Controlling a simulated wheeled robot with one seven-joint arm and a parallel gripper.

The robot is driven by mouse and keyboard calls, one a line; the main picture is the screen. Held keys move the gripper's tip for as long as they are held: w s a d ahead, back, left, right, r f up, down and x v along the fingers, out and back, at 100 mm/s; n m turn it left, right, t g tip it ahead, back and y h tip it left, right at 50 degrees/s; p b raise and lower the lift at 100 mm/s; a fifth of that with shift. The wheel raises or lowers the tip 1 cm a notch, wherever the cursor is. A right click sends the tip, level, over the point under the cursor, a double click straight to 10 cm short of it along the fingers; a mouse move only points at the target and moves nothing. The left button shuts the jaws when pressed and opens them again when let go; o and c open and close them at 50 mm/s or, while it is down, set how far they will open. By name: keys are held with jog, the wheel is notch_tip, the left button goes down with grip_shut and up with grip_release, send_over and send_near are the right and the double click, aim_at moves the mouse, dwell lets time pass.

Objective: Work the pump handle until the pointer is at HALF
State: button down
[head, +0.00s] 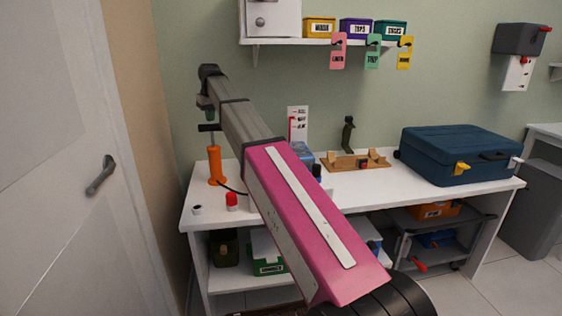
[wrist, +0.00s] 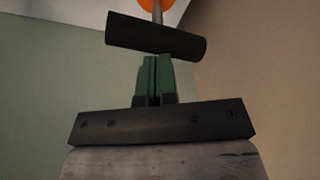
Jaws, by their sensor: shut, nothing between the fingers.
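The orange pump (head: 215,165) stands upright at the left end of the white workbench. Its black crossbar handle (head: 209,127) is raised above the body on a thin rod, and also shows in the wrist view (wrist: 156,36). My gripper (head: 206,117) is just above the handle, pointing down, with its green fingers (wrist: 153,62) shut and empty. The fingertips look very close to the bar; I cannot tell if they touch it. A white board with red marking (head: 298,123), perhaps the gauge, stands at the back, partly behind my arm. Its pointer is too small to read.
A red-capped item (head: 232,201) and a small dark-topped cup (head: 197,209) stand near the bench's front edge. A blue toolbox (head: 460,155) sits at the right. A shelf (head: 290,41) with small boxes hangs above. The door (head: 75,160) is at the left.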

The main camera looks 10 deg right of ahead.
aim_at(212, 129)
jog(key=shift+f, duration=3.4)
jog(key=shift+r, duration=4.2)
notch_tip(212, 129, up, 6)
